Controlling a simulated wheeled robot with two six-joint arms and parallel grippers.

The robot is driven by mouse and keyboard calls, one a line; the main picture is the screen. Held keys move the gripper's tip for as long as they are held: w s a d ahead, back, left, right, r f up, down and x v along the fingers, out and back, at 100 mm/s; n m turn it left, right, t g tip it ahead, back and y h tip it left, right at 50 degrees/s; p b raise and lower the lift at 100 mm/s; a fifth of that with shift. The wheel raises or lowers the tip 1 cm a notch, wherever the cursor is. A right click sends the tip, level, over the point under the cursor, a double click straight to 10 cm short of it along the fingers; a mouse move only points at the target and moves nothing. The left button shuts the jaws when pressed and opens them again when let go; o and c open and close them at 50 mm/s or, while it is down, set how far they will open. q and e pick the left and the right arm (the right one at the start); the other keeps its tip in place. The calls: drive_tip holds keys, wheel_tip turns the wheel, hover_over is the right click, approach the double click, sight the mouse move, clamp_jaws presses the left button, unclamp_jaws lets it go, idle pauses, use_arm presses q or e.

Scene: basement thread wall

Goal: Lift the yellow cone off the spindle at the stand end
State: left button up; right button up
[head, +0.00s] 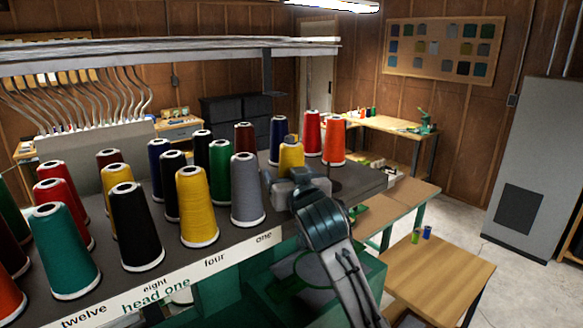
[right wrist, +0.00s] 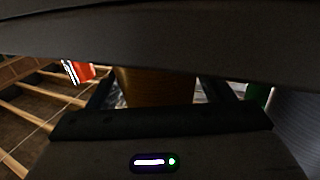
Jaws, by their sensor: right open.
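The yellow cone (head: 291,155) stands upright near the right end of the thread stand (head: 352,184), behind the grey cone and in front of the red and orange cones. Its spindle is hidden, and its lower part is covered by my right gripper (head: 287,174). The right gripper is open, with its fingers at either side of the cone's lower part. In the right wrist view the cone's dim yellow-brown body (right wrist: 155,88) shows between the two dark fingers; I cannot tell whether they touch it. My left gripper is not in view.
A grey cone (head: 246,190) is close left of the gripper. Red (head: 312,135) and orange (head: 333,142) cones stand just behind. Another yellow cone (head: 197,205) and several others fill the stand's left. A metal rail (head: 170,55) runs above. Wooden tables (head: 436,275) lie right.

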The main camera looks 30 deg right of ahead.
drive_tip(key=c, duration=1.1)
drive_tip(key=shift+r, duration=0.1)
drive_tip(key=shift+c, duration=0.2)
drive_tip(key=shift+r+b, duration=1.55)
drive_tip(key=shift+r, duration=3.35)
